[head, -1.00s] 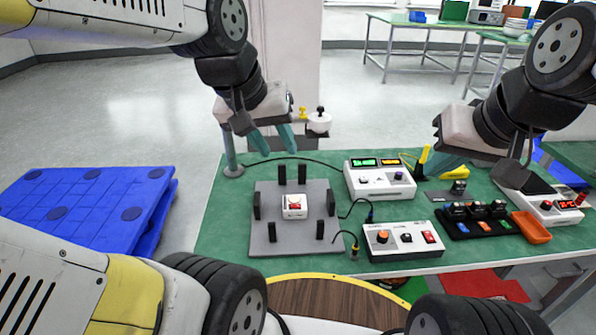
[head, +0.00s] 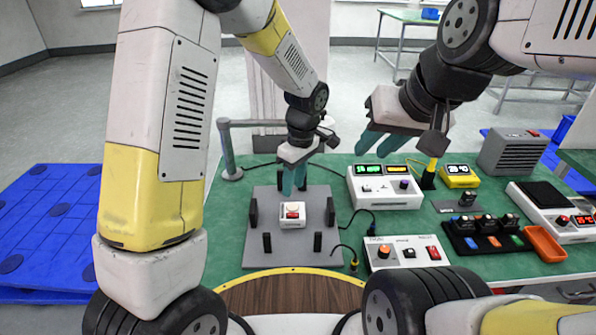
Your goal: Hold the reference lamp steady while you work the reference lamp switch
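A small white box with a pale round top and a red switch on its front (head: 292,215), which looks like the reference lamp, sits upright on the grey plate (head: 262,252) between black posts. The red switch (head: 292,214) faces me. My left gripper (head: 294,184) points down just above and behind the box, its teal fingers seeming slightly apart with nothing between them. I cannot tell whether the fingertips touch the box. My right gripper (head: 383,143) is open and empty, in the air above the back of the green table, to the right of the box.
A black tray (head: 487,238), an orange bin (head: 545,243), a yellow meter (head: 460,177) and a grey vented box (head: 513,152) stand further right.

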